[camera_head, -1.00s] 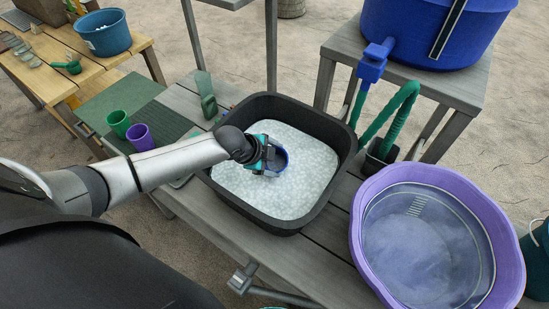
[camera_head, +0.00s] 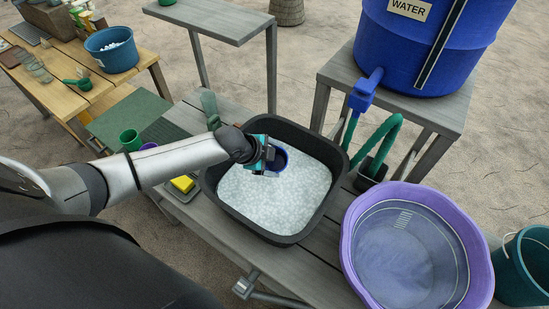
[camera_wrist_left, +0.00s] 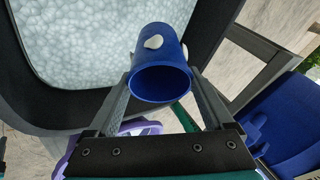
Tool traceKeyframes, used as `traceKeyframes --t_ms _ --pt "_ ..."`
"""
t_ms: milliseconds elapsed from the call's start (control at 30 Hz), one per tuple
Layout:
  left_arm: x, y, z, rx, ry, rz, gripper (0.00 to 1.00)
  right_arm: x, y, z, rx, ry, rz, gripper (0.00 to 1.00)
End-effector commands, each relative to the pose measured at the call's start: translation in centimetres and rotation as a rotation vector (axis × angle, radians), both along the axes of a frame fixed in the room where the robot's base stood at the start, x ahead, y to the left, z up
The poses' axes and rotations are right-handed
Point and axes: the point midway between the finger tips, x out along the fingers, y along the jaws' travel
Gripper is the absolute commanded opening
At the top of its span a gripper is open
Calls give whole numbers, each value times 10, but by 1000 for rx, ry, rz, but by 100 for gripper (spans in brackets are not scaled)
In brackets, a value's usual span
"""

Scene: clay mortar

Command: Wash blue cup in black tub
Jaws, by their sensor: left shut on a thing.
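The blue cup (camera_head: 281,160) is held by my left gripper (camera_head: 268,155) over the black tub (camera_head: 208,200). White suds (camera_head: 275,195) fill the tub. In the left wrist view the blue cup (camera_wrist_left: 160,78) is between the two fingers of my left gripper (camera_wrist_left: 160,92), its open mouth toward the camera. White foam blobs cling to the cup's side. The tub's dark rim (camera_wrist_left: 75,118) and the suds lie beyond it. Whether the cup touches the suds is hard to tell. My right gripper is not in view.
A purple basin (camera_head: 352,245) stands right of the tub. A blue water barrel (camera_head: 420,50) with a tap and green hose is behind. A green cup (camera_head: 130,139), a partly hidden purple cup (camera_head: 149,146) and a yellow sponge (camera_head: 183,183) are at left. A teal bucket (camera_head: 522,270) stands far right.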

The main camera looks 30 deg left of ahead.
Motion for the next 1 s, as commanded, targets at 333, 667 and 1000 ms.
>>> traceKeyframes --t_ms 333,667,1000 --pt "0 0 40 0 -1 0 30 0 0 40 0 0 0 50" --pt "0 0 66 -1 -1 0 30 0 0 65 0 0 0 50" --pt "0 0 64 -1 0 0 30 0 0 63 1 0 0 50"
